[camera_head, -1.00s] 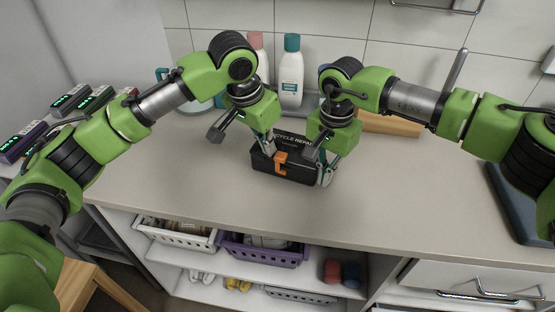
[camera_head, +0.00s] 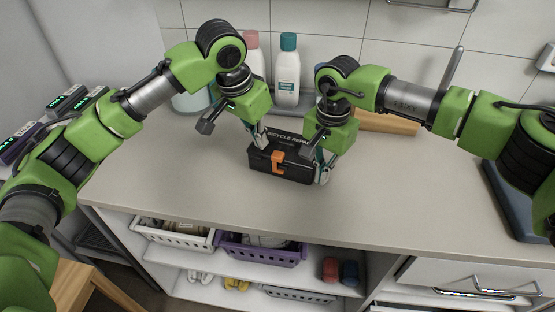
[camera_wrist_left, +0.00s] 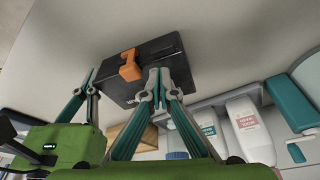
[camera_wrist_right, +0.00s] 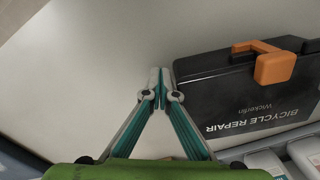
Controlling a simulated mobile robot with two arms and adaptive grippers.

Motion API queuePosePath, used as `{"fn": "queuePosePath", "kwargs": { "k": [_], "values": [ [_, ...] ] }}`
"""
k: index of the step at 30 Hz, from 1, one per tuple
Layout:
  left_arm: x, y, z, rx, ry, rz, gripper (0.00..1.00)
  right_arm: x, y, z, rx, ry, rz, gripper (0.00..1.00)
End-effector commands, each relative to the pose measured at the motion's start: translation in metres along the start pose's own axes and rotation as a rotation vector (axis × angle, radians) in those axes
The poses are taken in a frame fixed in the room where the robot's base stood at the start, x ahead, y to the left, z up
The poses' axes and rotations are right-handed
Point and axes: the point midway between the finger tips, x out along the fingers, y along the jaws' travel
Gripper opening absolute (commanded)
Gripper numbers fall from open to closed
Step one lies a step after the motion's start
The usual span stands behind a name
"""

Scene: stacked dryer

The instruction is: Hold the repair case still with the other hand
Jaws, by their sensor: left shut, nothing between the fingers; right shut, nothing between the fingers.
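The black repair case (camera_head: 284,171) with an orange latch (camera_head: 278,161) lies flat and closed on the countertop. Its lid reads "BICYCLE REPAIR". My left gripper (camera_head: 262,142) is shut and empty at the case's left part, its tips at or just above the lid. The left wrist view shows its closed tips (camera_wrist_left: 158,75) against the case (camera_wrist_left: 150,60); contact is hard to tell. My right gripper (camera_head: 322,178) is shut and empty beside the case's right end. In the right wrist view its closed tips (camera_wrist_right: 160,76) stand by the end of the case (camera_wrist_right: 245,90), touching or nearly so.
White bottles (camera_head: 287,75) with pink and teal caps stand behind the case near the tiled wall. A wooden block (camera_head: 388,122) lies behind my right arm. The countertop (camera_head: 390,210) is clear in front. Baskets (camera_head: 262,250) sit on the shelf below.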

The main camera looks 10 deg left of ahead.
Motion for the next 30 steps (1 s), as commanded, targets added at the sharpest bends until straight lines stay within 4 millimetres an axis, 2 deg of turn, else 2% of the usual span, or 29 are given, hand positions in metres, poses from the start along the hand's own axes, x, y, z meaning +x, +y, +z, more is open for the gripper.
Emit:
{"fn": "queuePosePath", "kwargs": {
  "k": [15, 30],
  "values": [
    [-0.048, 0.0, -0.015, 0.001, 0.001, 0.0, 0.0, 0.0, 0.0, 0.0, 0.0, 0.0, -0.001, 0.0],
    [-0.051, 0.0, -0.015, 0.0, -0.001, 0.0, 0.0, 0.0, 0.004, -0.002, 0.0, 0.0, 0.0, 0.0]
  ]
}}
